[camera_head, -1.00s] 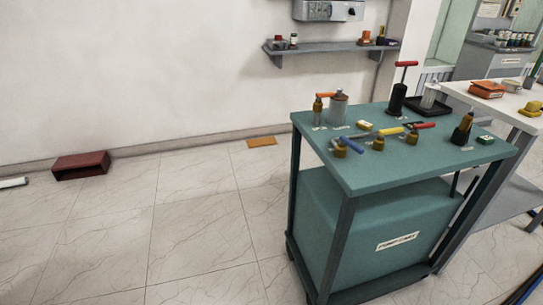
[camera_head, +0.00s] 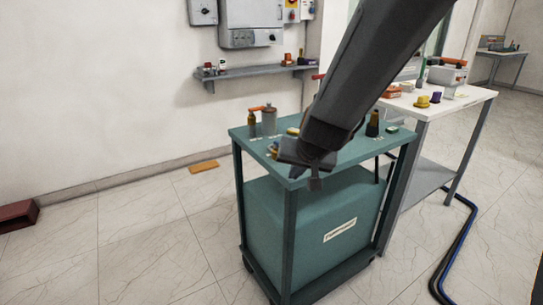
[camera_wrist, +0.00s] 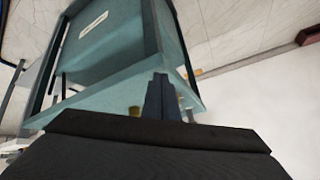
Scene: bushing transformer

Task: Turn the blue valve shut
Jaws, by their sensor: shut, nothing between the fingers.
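The teal cart (camera_head: 265,195) carries several valves and tools on its top. The blue valve cannot be made out in the head view; my arm and gripper cover that front part of the cart top. A small brass fitting (camera_head: 274,152) shows just left of my gripper. My gripper (camera_head: 303,178) is above or at the cart's front edge, pointing down; contact cannot be told. In the wrist view the dark fingers (camera_wrist: 162,95) are shut and empty, with the cart (camera_wrist: 100,100) tilted behind them. A yellowish fitting (camera_wrist: 135,111) shows beside the fingers there.
A grey canister (camera_head: 269,121) and an orange-handled brass valve (camera_head: 252,122) stand at the cart's back left. A black-bodied tool (camera_head: 373,124) stands to the right. A white table (camera_head: 440,108) adjoins the cart's right side. Floor at the left is mostly clear; hoses (camera_head: 455,250) lie right.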

